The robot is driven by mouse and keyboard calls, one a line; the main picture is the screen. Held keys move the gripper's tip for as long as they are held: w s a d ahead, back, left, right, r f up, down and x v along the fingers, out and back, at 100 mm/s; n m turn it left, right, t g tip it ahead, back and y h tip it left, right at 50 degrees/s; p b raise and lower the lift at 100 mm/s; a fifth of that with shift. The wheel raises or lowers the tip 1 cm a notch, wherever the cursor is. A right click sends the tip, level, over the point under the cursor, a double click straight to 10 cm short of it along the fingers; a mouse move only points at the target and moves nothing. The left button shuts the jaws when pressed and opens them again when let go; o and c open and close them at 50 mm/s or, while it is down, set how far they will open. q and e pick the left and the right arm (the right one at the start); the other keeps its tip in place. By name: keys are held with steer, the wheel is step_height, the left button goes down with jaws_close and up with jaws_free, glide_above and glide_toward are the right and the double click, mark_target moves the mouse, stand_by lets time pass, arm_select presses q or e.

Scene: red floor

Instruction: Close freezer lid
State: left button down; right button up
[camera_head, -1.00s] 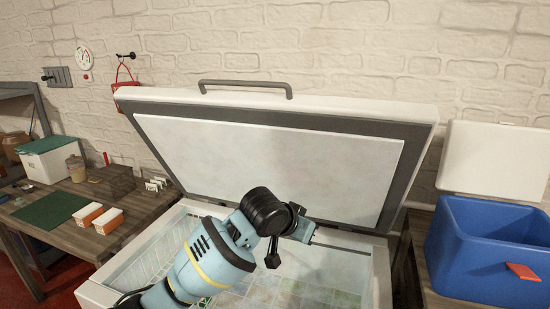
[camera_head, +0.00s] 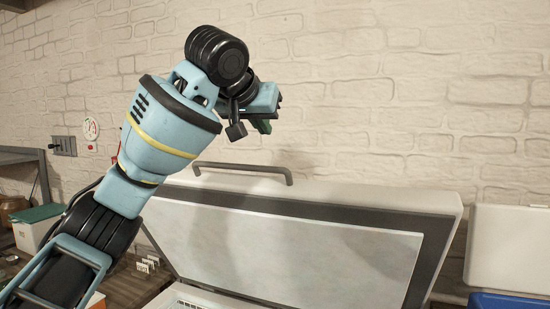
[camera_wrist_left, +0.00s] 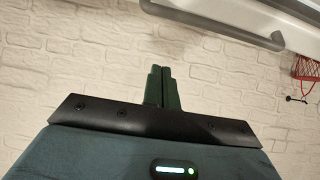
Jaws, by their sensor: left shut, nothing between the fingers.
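The freezer lid (camera_head: 300,250) stands open, tilted back towards the brick wall, with its grey inner seal and pale inner panel facing me. A grey bar handle (camera_head: 243,169) sits on its upper edge. My left gripper (camera_head: 262,124) is raised above the lid's edge and the handle, apart from both. In the left wrist view its two green fingers (camera_wrist_left: 161,72) are together with nothing between them, and the handle (camera_wrist_left: 215,25) shows beyond them at the top. The freezer body is mostly below the head view. My right gripper is not in view.
A blue cool box (camera_head: 508,300) with a white raised lid (camera_head: 508,248) stands at the right. A wooden table (camera_head: 135,285) with small items is at the left, partly behind my arm. The white brick wall is close behind the lid.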

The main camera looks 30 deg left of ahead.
arm_select(q)
steer(key=x, duration=0.9)
steer(key=shift+s+f, duration=0.2)
steer(key=shift+f, duration=0.05)
steer(key=shift+s+f, duration=0.6)
steer(key=shift+s, duration=0.35)
steer(key=shift+s+d+f, duration=0.1)
steer(key=shift+s+f, duration=0.2)
steer(key=shift+f, duration=0.1)
steer(key=shift+f, duration=0.2)
